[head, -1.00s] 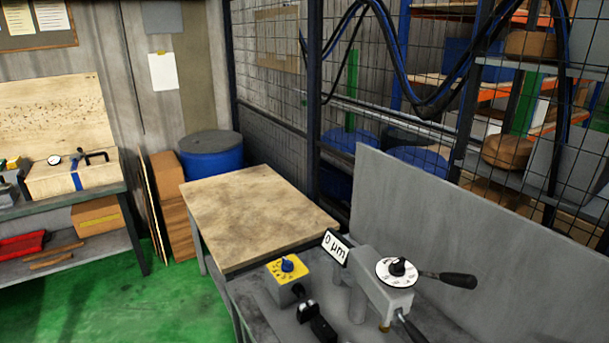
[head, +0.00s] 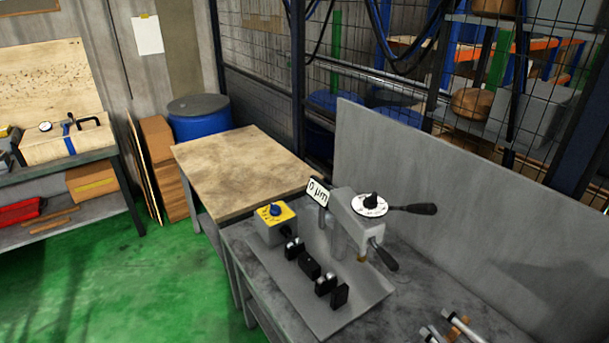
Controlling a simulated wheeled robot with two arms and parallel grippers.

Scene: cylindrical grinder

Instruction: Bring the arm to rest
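Neither of my grippers shows in the head view, and no arm of mine can be made out. The small cylindrical grinder (head: 347,228) stands on a grey metal bench (head: 410,325). It has a white dial with a black knob (head: 370,203), two black-handled levers and a display reading 0 µm (head: 318,193). A yellow-topped box with a blue knob (head: 276,213) stands left of it. Several small black blocks (head: 310,264) stand on the plate in front.
Silver rod-like parts (head: 462,325) lie at the bottom edge, partly cut off. A wooden-topped table (head: 245,170) adjoins the bench. A grey panel (head: 450,190) and mesh fence stand behind. A blue barrel (head: 200,122) and workbench (head: 70,165) are left. Green floor (head: 120,290) is clear.

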